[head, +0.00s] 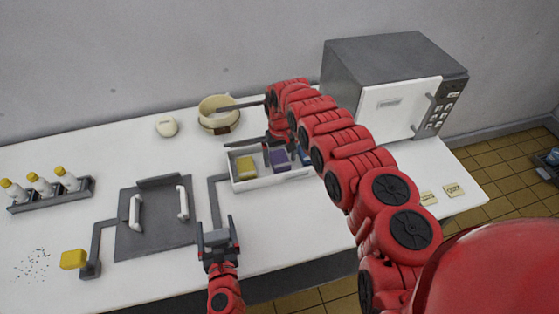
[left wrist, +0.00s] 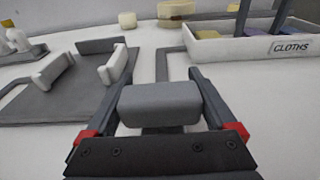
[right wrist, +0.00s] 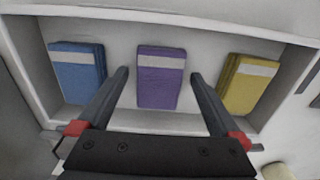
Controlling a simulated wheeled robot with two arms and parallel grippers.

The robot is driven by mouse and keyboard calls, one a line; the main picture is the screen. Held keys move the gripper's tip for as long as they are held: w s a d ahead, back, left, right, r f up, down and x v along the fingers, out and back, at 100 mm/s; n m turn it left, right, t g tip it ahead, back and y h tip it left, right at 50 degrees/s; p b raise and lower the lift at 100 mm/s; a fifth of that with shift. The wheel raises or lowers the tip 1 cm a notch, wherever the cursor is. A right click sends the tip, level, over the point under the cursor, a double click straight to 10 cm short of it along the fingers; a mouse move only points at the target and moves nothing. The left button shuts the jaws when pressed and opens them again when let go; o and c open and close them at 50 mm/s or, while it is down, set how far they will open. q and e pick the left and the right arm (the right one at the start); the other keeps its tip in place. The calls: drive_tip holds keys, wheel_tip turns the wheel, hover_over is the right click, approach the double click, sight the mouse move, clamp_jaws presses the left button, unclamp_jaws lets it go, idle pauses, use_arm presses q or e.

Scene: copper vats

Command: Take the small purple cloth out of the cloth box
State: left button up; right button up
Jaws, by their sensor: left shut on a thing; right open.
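The white cloth box (head: 235,183) stands on the table; its CLOTHS label shows in the left wrist view (left wrist: 291,47). The small purple cloth (right wrist: 160,88) lies in its middle, between a blue cloth (right wrist: 77,72) and a yellow cloth (right wrist: 247,84). My right gripper (right wrist: 160,74) is open over the box, its fingers on either side of the purple cloth; I cannot tell whether they touch it. It also shows in the head view (head: 272,141). My left gripper (head: 217,237) is shut on a grey block (left wrist: 158,104), left of and nearer than the box.
A grey hatch plate (head: 155,225) with two white handles lies left of the box. A yellow block (head: 73,259), a rack of bottles (head: 50,193) and a cream ring-shaped item (head: 219,114) are on the table. A microwave-like machine (head: 390,85) stands at the right.

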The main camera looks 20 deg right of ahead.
sight(280, 160)
drive_tip(key=c, duration=1.3)
wheel_tip(280, 160, up, 17)
idle(0.3)
